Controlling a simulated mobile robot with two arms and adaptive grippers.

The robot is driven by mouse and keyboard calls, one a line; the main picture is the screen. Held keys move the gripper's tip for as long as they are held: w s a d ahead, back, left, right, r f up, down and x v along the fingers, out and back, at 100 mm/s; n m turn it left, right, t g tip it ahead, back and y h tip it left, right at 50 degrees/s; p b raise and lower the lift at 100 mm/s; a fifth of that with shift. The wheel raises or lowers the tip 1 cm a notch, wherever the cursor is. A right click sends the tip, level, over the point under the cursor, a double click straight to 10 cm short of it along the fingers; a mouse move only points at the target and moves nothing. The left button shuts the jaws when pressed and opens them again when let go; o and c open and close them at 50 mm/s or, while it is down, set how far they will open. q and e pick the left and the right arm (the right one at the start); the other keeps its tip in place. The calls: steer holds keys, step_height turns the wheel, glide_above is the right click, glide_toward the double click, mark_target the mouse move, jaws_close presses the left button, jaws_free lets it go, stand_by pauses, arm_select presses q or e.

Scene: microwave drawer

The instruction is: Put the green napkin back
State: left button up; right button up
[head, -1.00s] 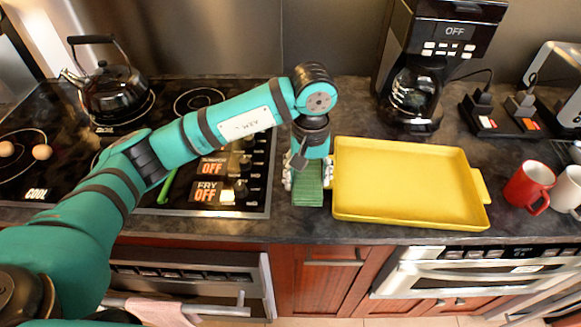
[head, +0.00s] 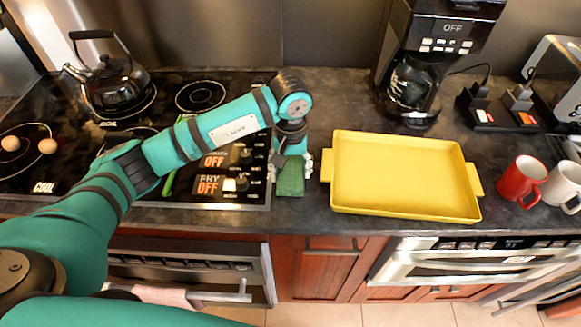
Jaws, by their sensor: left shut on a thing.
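The green napkin (head: 290,179) is a small dark green folded cloth above the counter, between the cooktop and the yellow tray. My left gripper (head: 290,168) points down and is shut on the napkin, with a finger showing on either side of it. I cannot tell whether the napkin touches the counter. My right gripper is not in view.
A yellow tray (head: 333,207) lies right of the gripper. The cooktop (head: 225,207) with a black kettle (head: 112,88) is on the left. A coffee maker (head: 412,80), red mug (head: 520,180) and white mug (head: 561,187) stand to the right. The front counter strip is clear.

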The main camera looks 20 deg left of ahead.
mark_target(290, 170)
arm_select(q)
steer(key=o, duration=1.1)
steer(key=shift+r+p, duration=0.25)
steer(key=shift+p, duration=0.1)
step_height(290, 170, up, 12)
steer(key=b, duration=0.3)
steer(key=shift+f+b, duration=0.1)
steer(key=shift+b, duration=0.3)
steer(key=shift+f, duration=0.1)
